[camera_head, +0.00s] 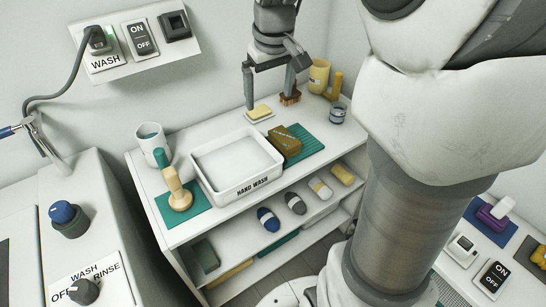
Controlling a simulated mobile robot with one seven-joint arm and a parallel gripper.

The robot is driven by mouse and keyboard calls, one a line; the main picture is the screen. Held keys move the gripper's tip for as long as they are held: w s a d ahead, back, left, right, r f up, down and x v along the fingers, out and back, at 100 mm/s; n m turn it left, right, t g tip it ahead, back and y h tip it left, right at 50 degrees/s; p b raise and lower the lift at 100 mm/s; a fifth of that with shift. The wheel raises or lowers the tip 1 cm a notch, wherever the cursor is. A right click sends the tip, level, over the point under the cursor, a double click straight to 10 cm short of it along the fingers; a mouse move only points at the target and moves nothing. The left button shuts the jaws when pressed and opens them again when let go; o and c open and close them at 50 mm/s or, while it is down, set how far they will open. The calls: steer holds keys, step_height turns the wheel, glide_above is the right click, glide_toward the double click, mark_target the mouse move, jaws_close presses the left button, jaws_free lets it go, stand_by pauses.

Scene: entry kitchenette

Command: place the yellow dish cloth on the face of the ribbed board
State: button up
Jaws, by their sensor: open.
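The ribbed board (312,142) is teal and lies flat on the white counter, right of the wash basin. A folded mustard-brown piece (284,141), which looks like the yellow dish cloth, lies on the left part of the board's face; its dark shading makes it hard to be sure. My gripper (269,100) points down over the back of the counter, behind the board. Its two fingers are apart with nothing seen between them, clear of the mustard piece. The board's left part is hidden under that piece.
A white basin (224,190) marked HAND WASH stands left of the board. Behind are a yellow sponge (259,112) on a white dish and a brown brush (290,98) near my right finger. A yellow cup (319,76) and grey jar (337,115) stand right. Rolled cloths (295,203) lie below.

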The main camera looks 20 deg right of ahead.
steer(key=s+a+r+t+p, duration=0.1)
steer(key=s+a, duration=0.2)
steer(key=s, duration=0.6)
steer(key=s+a+r+m+t, duration=0.1)
steer(key=s+a, duration=0.3)
steer(key=s, duration=0.6)
steer(key=shift+s+a+r+t+p, duration=0.15)
steer(key=shift+s+r+t+p, duration=0.15)
steer(key=shift+t, duration=0.2)
